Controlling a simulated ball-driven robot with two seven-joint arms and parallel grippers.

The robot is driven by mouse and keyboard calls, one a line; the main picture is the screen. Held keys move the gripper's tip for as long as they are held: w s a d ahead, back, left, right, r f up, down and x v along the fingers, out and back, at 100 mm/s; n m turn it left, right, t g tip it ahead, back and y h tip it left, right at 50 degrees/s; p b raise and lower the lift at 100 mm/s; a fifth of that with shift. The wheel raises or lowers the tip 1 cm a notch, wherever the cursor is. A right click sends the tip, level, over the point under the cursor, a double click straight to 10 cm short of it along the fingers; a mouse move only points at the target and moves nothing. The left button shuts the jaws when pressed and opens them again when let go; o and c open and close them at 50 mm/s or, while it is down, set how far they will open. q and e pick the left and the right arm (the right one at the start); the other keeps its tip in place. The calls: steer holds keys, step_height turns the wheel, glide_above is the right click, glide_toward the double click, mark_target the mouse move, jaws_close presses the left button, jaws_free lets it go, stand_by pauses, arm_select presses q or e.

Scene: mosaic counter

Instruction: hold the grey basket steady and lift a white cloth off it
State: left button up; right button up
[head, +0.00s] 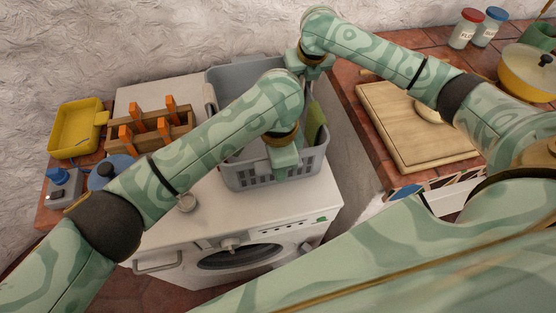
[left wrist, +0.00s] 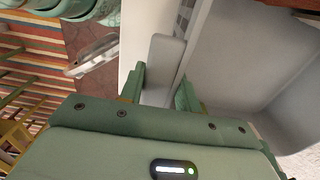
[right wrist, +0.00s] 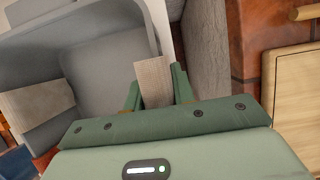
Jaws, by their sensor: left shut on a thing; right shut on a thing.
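The grey basket (head: 258,180) stands on top of the white washing machine (head: 205,225). My left gripper (head: 284,168) is at the basket's front wall; in the left wrist view it is shut on the grey rim (left wrist: 160,75). My right gripper (head: 314,72) is at the basket's back right corner, partly hidden by its own arm. In the right wrist view it is shut on a pale, off-white cloth (right wrist: 153,75) at the rim. Another pale cloth (right wrist: 38,112) lies over the opposite wall. A green cloth (head: 315,122) hangs over the right side.
A cutting board (head: 410,130) lies right, past a gap. Jars (head: 466,28) and a yellow pan (head: 525,75) stand back right.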

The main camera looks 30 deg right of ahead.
steer(key=shift+r, duration=5.85)
arm_select(q)
steer(key=o, duration=0.8)
steer(key=shift+o, duration=0.2)
steer(key=shift+r, duration=0.15)
step_height(320, 180, up, 12)
steer(key=shift+f, duration=0.2)
arm_select(e)
steer(key=shift+s+f, duration=0.1)
